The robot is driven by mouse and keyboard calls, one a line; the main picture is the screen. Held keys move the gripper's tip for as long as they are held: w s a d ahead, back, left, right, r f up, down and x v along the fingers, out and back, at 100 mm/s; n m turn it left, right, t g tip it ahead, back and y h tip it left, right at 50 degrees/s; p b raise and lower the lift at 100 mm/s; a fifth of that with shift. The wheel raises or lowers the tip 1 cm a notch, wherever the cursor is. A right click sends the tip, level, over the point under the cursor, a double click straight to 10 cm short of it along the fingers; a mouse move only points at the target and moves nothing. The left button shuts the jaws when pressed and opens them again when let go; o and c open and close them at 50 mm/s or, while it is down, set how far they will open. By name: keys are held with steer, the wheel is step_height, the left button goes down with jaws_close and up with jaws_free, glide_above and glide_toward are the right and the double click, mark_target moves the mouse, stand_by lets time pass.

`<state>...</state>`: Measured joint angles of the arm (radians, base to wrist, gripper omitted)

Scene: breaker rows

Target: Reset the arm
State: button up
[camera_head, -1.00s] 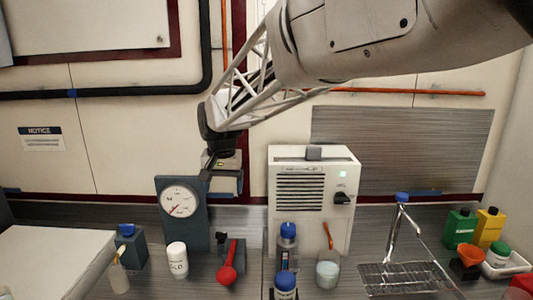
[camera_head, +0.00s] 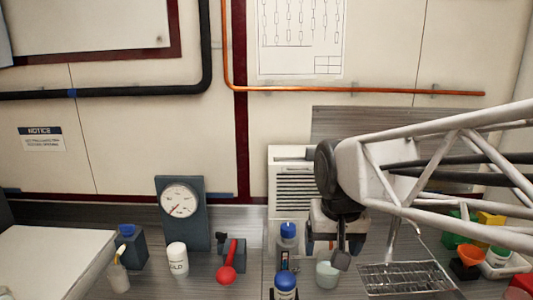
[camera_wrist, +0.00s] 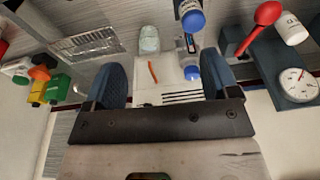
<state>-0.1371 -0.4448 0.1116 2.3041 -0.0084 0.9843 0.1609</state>
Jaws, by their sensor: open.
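My gripper (camera_head: 328,252) hangs at the end of my arm, which comes in from the right in the head view. It is open, with no object visible between the fingers. In that view it overlaps the right part of the white vented box (camera_head: 293,168) and hangs near the glass beaker (camera_head: 327,275). In the wrist view the two blue-grey fingers (camera_wrist: 163,82) are spread apart, with the white box (camera_wrist: 170,90) and an orange stick (camera_wrist: 153,72) showing between them. My arm hides the box's knob and green light.
On the counter are a dial gauge (camera_head: 180,203), a white jar (camera_head: 177,260), a red-handled item (camera_head: 228,272), blue-capped bottles (camera_head: 287,245) and a wire rack (camera_head: 400,278). Coloured bottles (camera_head: 490,220) stand at right. The wall above, with a chart (camera_head: 300,38) and orange pipe (camera_head: 360,90), is clear.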

steer(key=s+d+f, duration=0.2)
steer(key=s+d, duration=0.1)
steer(key=s, duration=0.3)
steer(key=s+d+f, duration=0.3)
steer(key=s, duration=0.2)
steer(key=shift+s+f, duration=0.15)
steer(key=shift+s, duration=0.25)
